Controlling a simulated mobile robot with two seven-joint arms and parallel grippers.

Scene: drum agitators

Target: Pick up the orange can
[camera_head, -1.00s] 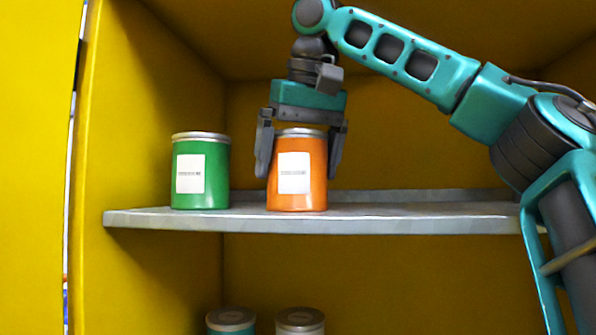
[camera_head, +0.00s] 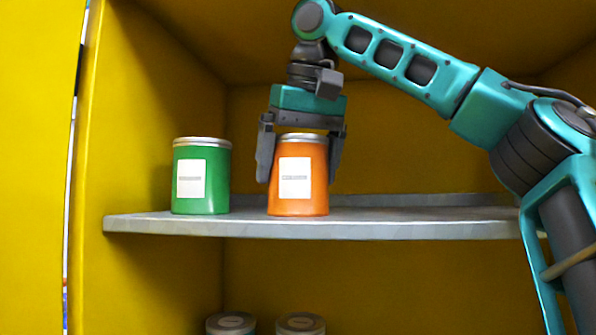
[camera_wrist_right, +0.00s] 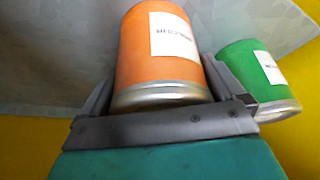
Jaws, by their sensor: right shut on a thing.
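The orange can (camera_head: 298,190) stands upright on the grey shelf (camera_head: 400,228), with a white label and a silver lid. My right gripper (camera_head: 299,172) comes down from above, with one finger on each side of the can, and is shut on it. In the right wrist view the orange can (camera_wrist_right: 160,50) sits between the two fingers, its lid near the gripper's palm. The can's base still appears to be at the shelf surface. My left gripper is in no view.
A green can (camera_head: 202,185) stands on the shelf to the left of the orange one, with a small gap. Yellow cabinet walls (camera_head: 150,110) enclose the shelf. Two more cans (camera_head: 231,322) show on the level below. The shelf's right part is clear.

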